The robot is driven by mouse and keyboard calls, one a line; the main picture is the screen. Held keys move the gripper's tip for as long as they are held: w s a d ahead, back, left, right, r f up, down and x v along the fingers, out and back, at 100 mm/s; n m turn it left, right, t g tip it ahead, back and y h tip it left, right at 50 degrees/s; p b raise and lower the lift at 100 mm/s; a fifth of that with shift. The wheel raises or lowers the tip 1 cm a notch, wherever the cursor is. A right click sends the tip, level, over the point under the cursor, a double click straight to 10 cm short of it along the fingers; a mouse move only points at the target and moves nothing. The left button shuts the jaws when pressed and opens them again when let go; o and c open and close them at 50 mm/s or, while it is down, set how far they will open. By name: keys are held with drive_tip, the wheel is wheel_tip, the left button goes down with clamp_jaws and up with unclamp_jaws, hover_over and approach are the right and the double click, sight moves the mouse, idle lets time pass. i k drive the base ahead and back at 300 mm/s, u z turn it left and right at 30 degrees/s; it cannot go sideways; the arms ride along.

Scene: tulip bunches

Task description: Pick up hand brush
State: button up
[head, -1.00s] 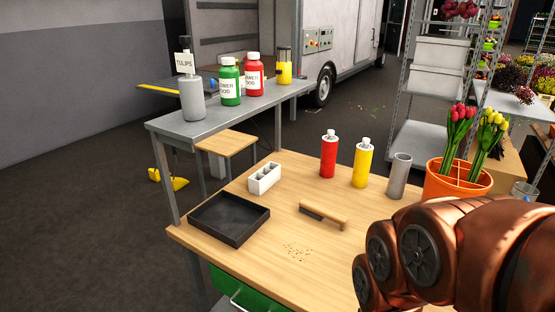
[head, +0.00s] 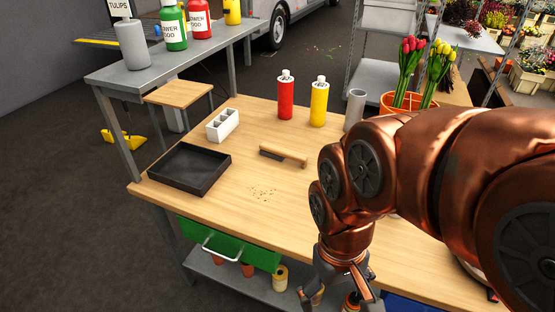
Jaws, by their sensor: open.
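The hand brush (head: 284,154) lies on the wooden table (head: 220,187). It has a light wooden handle pointing right and dark bristles at its left end. My gripper (head: 343,303) hangs at the bottom of the head view, in front of the table's front edge and apart from the brush. Its fingers are spread and nothing shows between them; the tips are partly cut off by the frame. My copper arm covers the right part of the table.
A black tray (head: 183,186), a white block with holes (head: 222,125), red (head: 286,97) and yellow (head: 319,103) bottles, a grey cylinder (head: 354,110) and a tulip pot (head: 399,102) surround the brush. Crumbs (head: 262,193) lie in front. A green drawer (head: 228,244) sits below the tabletop.

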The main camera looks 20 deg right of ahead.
sight(272, 151)
drive_tip(key=z, duration=0.05)
drive_tip(key=k, duration=0.55)
drive_tip(key=u, duration=0.6)
drive_tip(key=i, duration=1.45)
drive_tip(key=z, duration=0.05)
